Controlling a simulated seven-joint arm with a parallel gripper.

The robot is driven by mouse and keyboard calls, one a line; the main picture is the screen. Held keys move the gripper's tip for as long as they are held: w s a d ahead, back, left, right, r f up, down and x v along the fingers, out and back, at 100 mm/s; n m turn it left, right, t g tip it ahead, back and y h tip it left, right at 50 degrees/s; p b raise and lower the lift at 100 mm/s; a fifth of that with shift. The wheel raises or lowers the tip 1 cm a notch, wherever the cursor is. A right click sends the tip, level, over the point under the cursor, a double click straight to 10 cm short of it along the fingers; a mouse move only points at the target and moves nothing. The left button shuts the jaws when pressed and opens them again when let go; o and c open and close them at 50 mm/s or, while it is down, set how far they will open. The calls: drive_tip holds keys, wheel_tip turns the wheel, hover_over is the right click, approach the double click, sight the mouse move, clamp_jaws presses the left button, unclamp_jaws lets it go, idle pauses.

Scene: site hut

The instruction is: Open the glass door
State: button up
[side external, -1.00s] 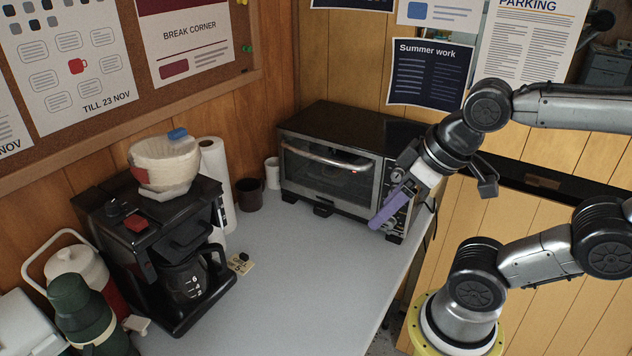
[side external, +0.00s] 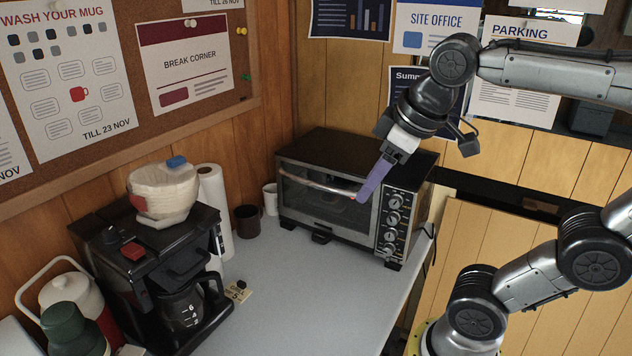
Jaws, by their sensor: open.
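The glass door (side external: 325,203) is the dark window front of the black and steel toaster oven (side external: 340,150) at the back of the counter. It looks shut. Its curved metal handle (side external: 315,184) runs across the upper part of the door. My gripper (side external: 361,196) points down and left, with its purple fingertips at the handle's right end. The fingers overlap in this view, so the gap between them is hidden. I cannot tell whether they touch the handle. My gripper is open, and nothing is seen held in it.
The oven's knob panel (side external: 395,222) is right of the door. A brown mug (side external: 248,219), a white mug (side external: 271,199) and a paper roll (side external: 214,205) stand left of it. A coffee maker (side external: 135,255) is at front left. The grey counter (side external: 290,290) before the oven is clear.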

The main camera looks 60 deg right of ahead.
drive_tip(key=w+d+r+g+h, duration=0.1)
drive_tip(key=w+d+r, duration=0.4)
drive_tip(key=w, duration=0.4)
drive_tip(key=m+g, duration=0.2)
drive_tip(key=g, duration=0.2)
hover_over(316, 183)
drive_tip(key=a, duration=0.3)
wheel_tip(316, 183, down, 10)
drive_tip(key=shift+h, duration=0.3)
drive_tip(key=x, duration=1.2)
drive_tip(key=shift+s+f, duration=0.1)
drive_tip(key=shift+f, duration=0.3)
clamp_jaws()
drive_tip(key=shift+r, duration=0.1)
